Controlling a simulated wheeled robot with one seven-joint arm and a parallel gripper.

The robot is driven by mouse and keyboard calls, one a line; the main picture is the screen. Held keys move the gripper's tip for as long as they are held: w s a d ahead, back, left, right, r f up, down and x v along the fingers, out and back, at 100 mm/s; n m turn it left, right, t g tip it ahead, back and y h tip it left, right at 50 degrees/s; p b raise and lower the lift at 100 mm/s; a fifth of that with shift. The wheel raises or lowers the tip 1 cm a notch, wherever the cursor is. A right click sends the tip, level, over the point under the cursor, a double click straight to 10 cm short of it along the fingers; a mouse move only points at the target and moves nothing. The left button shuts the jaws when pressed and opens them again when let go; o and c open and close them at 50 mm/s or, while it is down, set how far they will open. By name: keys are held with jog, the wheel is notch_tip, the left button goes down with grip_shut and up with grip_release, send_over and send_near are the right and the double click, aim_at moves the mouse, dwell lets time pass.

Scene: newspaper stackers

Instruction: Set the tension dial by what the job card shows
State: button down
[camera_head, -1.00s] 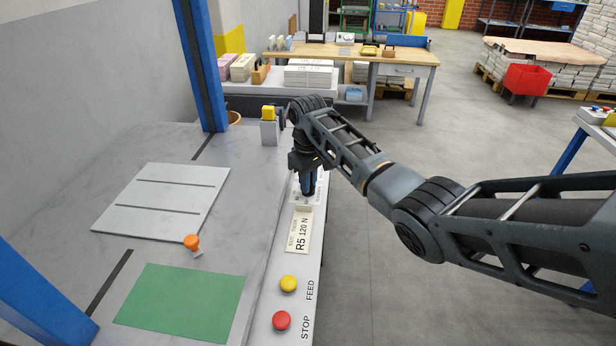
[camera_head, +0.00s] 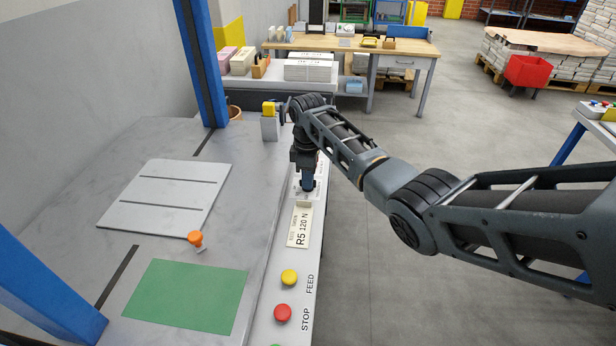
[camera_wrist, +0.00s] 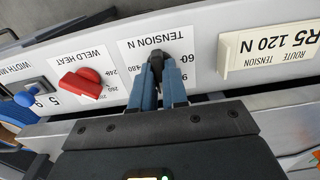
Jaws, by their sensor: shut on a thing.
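The job card (camera_head: 299,228) lies on the front rail and reads "R5 120 N"; it also shows upside down in the wrist view (camera_wrist: 268,42), with "ROUTE" and "TENSION". My gripper (camera_wrist: 160,80) is shut on this knob, blue fingers on either side. In the head view my gripper (camera_head: 307,184) points down at the rail just beyond the card. The fingers hide part of the scale, and I cannot read the knob's setting.
Beside the tension dial are a red weld heat knob (camera_wrist: 80,82) and a blue width knob (camera_wrist: 25,98). A yellow FEED button (camera_head: 289,277) and a red STOP button (camera_head: 283,312) sit nearer on the rail. An orange knob (camera_head: 195,238) stands on the table.

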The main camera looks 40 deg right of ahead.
jog(key=shift+r, duration=0.1)
dwell(0.4)
jog(key=c, duration=1.1)
grip_release()
jog(key=shift+c, duration=0.2)
jog(key=shift+r, duration=3.85)
